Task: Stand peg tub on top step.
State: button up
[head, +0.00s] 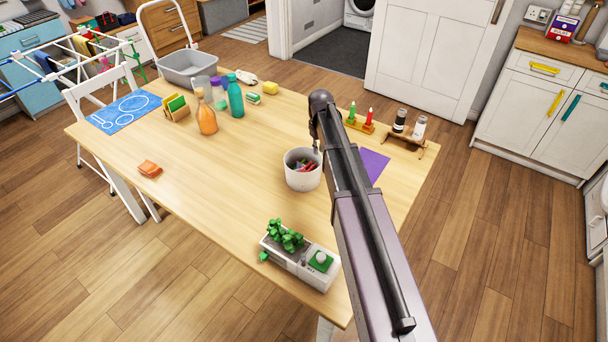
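The peg tub (302,181) is a round white tub with coloured pegs inside. It appears upright at the middle right of the wooden table. My gripper (316,147) points down at the tub's far right rim, and my arm crosses the view just right of it. The fingers are small and partly hidden by my arm. I cannot tell whether they are apart or closed on the rim. No top step can be clearly made out. A white tubular frame (167,8) rises behind the table's far left end, its lower part hidden.
The table (215,175) holds a grey basin (190,66), bottles (236,97), a purple sheet (373,165), small wooden stands (402,139) and a planter (285,241). An orange item (150,169) lies left. A white chair (103,92) and drying rack (62,58) stand left.

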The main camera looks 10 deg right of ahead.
aim_at(318, 159)
jog(key=shift+a+f+b, duration=0.1)
jog(key=shift+f+b, duration=2.4)
jog(key=shift+f, duration=0.1)
grip_shut()
